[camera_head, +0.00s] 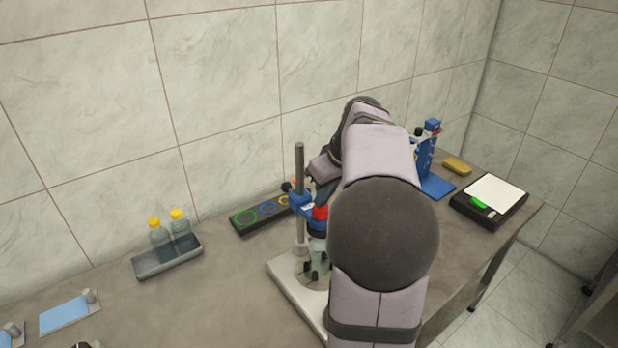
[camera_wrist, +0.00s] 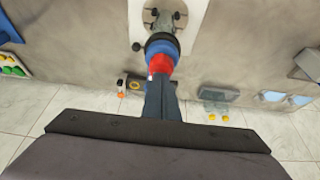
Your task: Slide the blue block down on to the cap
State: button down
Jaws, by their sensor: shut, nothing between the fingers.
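A blue block (camera_head: 301,202) is at the upright pole (camera_head: 300,165) of a stand. A red piece (camera_head: 320,212) is beside it, above a dark collar and a glass vessel (camera_head: 318,246). My arm hides the right side of the stand in the head view.
The stand's pale base (camera_head: 283,270) is on the bench. A black strip with coloured rings (camera_head: 238,222) lies behind it. A grey tray (camera_head: 150,270) with two yellow-capped bottles is left. A blue rack (camera_head: 437,186) and a black scale (camera_head: 465,208) stand right.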

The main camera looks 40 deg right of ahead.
notch_tip(320, 180, up, 7)
jog(key=p, duration=0.6)
dwell(0.3)
dwell(0.4)
jog(key=s+a+f+g, duration=0.1)
jog(key=s+a+f, duration=0.1)
jog(key=a+f, duration=0.45)
jog(key=s+a+f+g, duration=0.2)
jog(key=a+f, duration=0.1)
jog(key=a, duration=0.7)
jog(key=s+a+f+g, duration=0.1)
jog(key=s+a+f, duration=0.8)
jog(key=s, duration=0.3)
jog(key=shift+s+a+g, duration=0.25)
jog(key=shift+g, duration=0.05)
